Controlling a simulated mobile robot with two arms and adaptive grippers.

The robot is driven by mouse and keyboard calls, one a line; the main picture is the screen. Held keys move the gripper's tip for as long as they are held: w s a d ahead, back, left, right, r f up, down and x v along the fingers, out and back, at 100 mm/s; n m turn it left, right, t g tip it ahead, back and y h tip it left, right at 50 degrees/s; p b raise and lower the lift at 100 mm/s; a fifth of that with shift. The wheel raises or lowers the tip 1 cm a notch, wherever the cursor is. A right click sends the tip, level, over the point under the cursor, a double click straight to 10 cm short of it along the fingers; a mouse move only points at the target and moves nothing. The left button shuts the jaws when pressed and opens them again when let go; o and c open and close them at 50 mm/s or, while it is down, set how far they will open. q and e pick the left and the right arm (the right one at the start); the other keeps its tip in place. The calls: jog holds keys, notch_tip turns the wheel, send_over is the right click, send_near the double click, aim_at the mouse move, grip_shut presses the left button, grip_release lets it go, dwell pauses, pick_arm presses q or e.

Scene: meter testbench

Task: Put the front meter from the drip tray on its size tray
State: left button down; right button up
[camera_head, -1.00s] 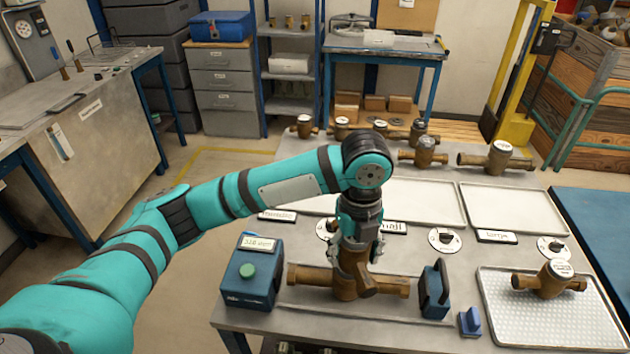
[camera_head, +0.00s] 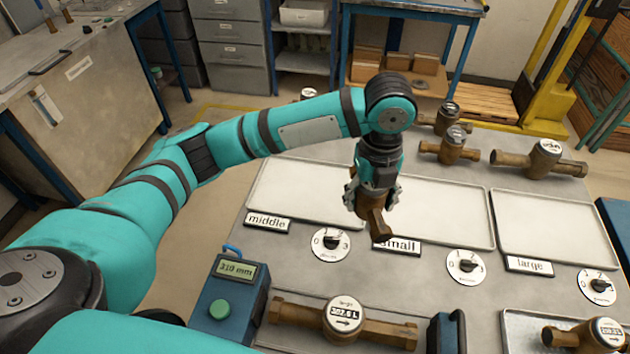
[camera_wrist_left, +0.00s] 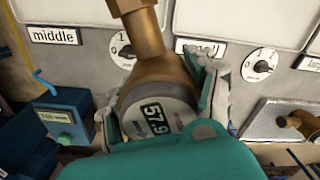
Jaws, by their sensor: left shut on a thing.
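My left gripper (camera_head: 373,196) is shut on a brass meter (camera_head: 377,224) and holds it raised over the front edge of the trays, near the "small" label (camera_head: 398,245). In the left wrist view the held meter (camera_wrist_left: 150,72) shows a round face reading 57.9, with a pipe end pointing away. The empty size trays are the middle tray (camera_head: 300,195), the small tray (camera_head: 440,205) and the large tray (camera_head: 550,225). The drip tray (camera_head: 522,322), partly cut off at bottom right, carries another brass meter (camera_head: 603,332). My right gripper is out of view.
A brass meter (camera_head: 343,318) lies at the front between a blue box with a display (camera_head: 228,300) and a blue clamp block (camera_head: 444,333). Dial plates (camera_head: 331,243) line the trays' front. Several brass meters (camera_head: 541,160) stand behind the trays.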

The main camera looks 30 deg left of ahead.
pick_arm(q)
jog(key=f+b, duration=0.1)
jog(key=s+f+b, duration=0.1)
jog(key=f, duration=0.1)
jog(key=shift+d+f, duration=0.1)
jog(key=shift+f, duration=0.15)
jog(key=shift+f+b, duration=0.25)
jog(key=shift+b, duration=0.05)
pick_arm(e)
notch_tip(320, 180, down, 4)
jog(key=b, duration=0.1)
pick_arm(q)
jog(key=shift+w+a+f, duration=0.2)
jog(key=shift+f, duration=0.35)
jog(key=shift+w+a+f, duration=0.15)
jog(key=shift+f, duration=0.4)
jog(key=p, duration=0.4)
send_over(307, 204)
jog(key=shift+d+f, duration=0.15)
jog(key=shift+f, duration=0.9)
notch_tip(307, 204, down, 2)
jog(key=shift+w+p, duration=0.1)
jog(key=shift+p, duration=0.3)
jog(key=shift+f, duration=0.4)
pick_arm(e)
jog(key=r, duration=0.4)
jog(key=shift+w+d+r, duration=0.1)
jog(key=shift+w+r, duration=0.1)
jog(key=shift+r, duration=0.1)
